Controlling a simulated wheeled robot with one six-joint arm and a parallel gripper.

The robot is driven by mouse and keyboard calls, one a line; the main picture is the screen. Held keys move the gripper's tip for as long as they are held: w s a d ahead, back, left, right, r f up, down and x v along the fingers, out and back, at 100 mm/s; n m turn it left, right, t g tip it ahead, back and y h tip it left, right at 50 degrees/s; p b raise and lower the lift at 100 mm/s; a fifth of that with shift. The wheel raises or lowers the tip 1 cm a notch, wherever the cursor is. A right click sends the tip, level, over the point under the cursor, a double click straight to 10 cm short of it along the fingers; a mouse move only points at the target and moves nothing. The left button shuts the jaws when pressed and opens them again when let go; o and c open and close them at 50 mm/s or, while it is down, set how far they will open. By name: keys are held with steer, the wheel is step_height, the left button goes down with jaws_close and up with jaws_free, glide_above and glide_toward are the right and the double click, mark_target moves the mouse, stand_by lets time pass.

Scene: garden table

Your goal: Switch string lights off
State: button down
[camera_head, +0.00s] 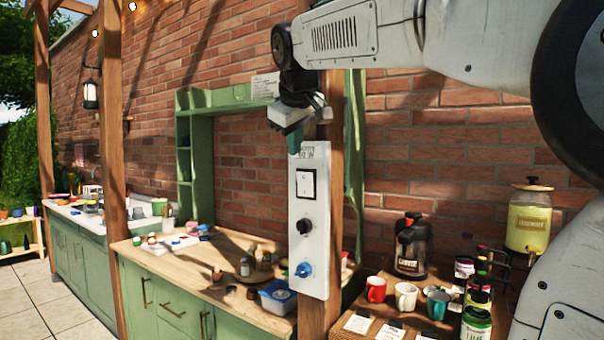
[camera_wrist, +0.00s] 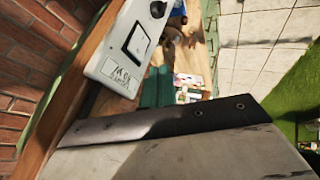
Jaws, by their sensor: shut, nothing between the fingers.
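A white control panel (camera_head: 309,255) is fixed upright to a wooden post. It carries a rocker switch (camera_head: 306,184) in a black frame at the top, a black knob (camera_head: 305,227) in the middle and a blue knob (camera_head: 304,270) below. My gripper (camera_head: 295,143) is shut and empty, pointing down near the panel's top left edge, above the rocker. In the wrist view its green fingertips (camera_wrist: 157,88) show beside the panel, near the rocker switch (camera_wrist: 140,40). I cannot tell whether they touch the panel. String light bulbs (camera_head: 132,6) glow at the top left.
A wooden counter (camera_head: 150,258) with jars and a blue tub stands behind the panel at left. Mugs (camera_head: 376,289), a coffee pot (camera_head: 411,248) and a drink dispenser (camera_head: 529,218) stand at right. A brick wall (camera_head: 440,140) closes the back.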

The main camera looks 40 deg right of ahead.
mark_target(302, 172)
stand_by(0.3)
steer(key=x, duration=0.3)
steer(key=d+x, duration=0.1)
steer(key=x, duration=0.3)
steer(key=d+r+x, duration=0.1)
steer(key=x, duration=0.3)
steer(key=shift+w+d+r, duration=0.1)
steer(key=shift+w+d, duration=0.05)
steer(key=shift+w+d+r, duration=0.1)
steer(key=shift+w+d, duration=0.15)
steer(key=shift+d, duration=0.35)
steer(key=shift+w+a, duration=0.1)
